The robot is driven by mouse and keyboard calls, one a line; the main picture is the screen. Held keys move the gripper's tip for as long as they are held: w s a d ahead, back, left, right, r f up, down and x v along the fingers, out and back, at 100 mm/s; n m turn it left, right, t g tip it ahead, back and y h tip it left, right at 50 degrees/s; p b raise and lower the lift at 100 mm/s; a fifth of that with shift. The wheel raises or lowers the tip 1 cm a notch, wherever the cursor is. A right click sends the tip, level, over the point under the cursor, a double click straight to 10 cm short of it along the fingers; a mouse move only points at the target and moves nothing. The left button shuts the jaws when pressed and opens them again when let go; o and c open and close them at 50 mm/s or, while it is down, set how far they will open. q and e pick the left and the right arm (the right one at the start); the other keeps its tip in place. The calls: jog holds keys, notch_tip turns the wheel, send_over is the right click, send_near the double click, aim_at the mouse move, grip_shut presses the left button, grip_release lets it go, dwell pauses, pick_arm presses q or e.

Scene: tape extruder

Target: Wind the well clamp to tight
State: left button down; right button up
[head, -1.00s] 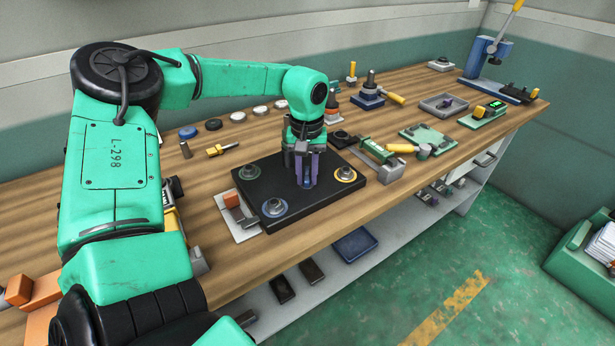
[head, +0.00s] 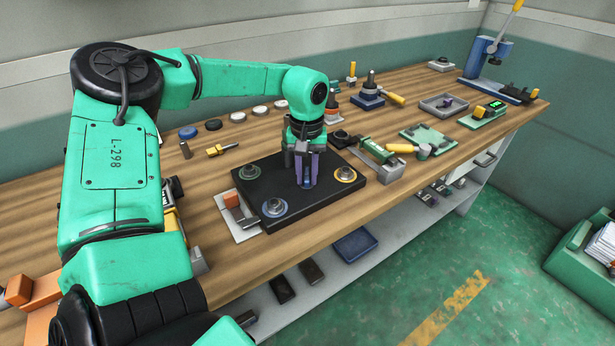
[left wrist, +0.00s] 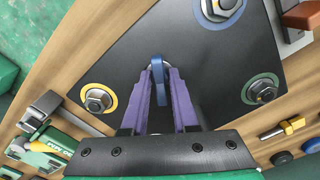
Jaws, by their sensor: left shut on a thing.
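A black plate (head: 320,209) lies on the bench with hex bolts on coloured rings near its corners. The well clamp appears as a blue knob or handle (left wrist: 157,75) at the middle of the plate; most of it is hidden between the fingers. My left gripper (head: 306,184) points straight down over the plate. Its purple fingers are shut on the blue handle, and the left wrist view shows the fingertips (left wrist: 158,82) on either side of it. The clamp's lower part is hidden. My right gripper is in neither view.
An orange-handled toggle (head: 231,199) stands on a light base at the plate's left edge. A yellow-handled tool (head: 398,148) lies to the right. Round pucks (head: 213,124) line the back. The space above the plate's front is clear.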

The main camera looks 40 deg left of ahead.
pick_arm(q)
jog(key=shift+f+m, duration=0.1)
jog(key=shift+m, duration=0.5)
jog(key=shift+m+b, duration=0.3)
jog(key=shift+m, duration=1.9)
jog(key=c, duration=0.8)
grip_release()
jog(key=shift+o, duration=0.2)
